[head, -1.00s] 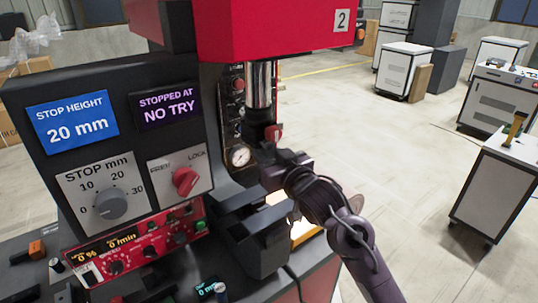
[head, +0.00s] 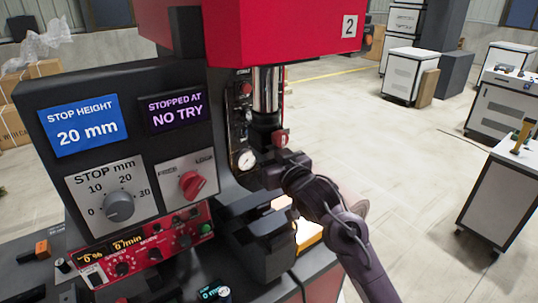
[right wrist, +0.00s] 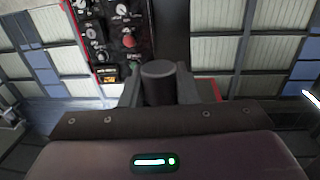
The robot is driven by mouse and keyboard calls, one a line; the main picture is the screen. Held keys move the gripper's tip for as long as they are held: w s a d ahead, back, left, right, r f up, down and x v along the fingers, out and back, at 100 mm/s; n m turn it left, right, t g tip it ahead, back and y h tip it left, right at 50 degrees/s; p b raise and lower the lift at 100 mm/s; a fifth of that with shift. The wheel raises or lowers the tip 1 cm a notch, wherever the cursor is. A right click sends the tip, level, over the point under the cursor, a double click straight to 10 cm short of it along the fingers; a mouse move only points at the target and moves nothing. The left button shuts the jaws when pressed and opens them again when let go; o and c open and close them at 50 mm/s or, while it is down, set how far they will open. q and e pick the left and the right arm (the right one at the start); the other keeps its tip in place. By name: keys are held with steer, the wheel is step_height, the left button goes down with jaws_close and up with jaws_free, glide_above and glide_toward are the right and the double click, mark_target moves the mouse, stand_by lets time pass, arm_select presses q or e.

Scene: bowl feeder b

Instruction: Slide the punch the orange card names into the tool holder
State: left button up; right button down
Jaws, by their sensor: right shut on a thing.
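In the right wrist view my right gripper (right wrist: 158,95) is shut on a dark grey cylindrical punch (right wrist: 158,72), upright between the fingers. In the head view the same gripper (head: 268,172) is just below the press ram, and the punch is hidden there. The ram is a shiny cylinder (head: 265,90) with a black tool holder (head: 263,122) at its lower end and a red handle (head: 280,137) on its side. I cannot tell whether the punch touches the holder. No readable orange card is in view. My left gripper is not in view.
The press's control panel (head: 85,150) stands left, reading STOP HEIGHT 20 mm and NO TRY. A red knob (head: 191,184) sits on it. Black press parts (head: 265,250) lie below my gripper. A white cabinet (head: 500,195) stands at the right, with clear floor between.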

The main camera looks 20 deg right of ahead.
mark_target(271, 157)
steer(key=c, duration=1)
jaws_free()
steer(key=shift+f, duration=0.1)
steer(key=shift+s, duration=0.2)
steer(key=b+v, duration=0.2)
steer(key=v, duration=0.4)
steer(key=shift+s+d+b, duration=0.1)
steer(key=shift+s+b, duration=0.1)
steer(key=shift+b, duration=0.2)
steer(key=shift+s+d, duration=0.1)
steer(key=shift+s, duration=0.35)
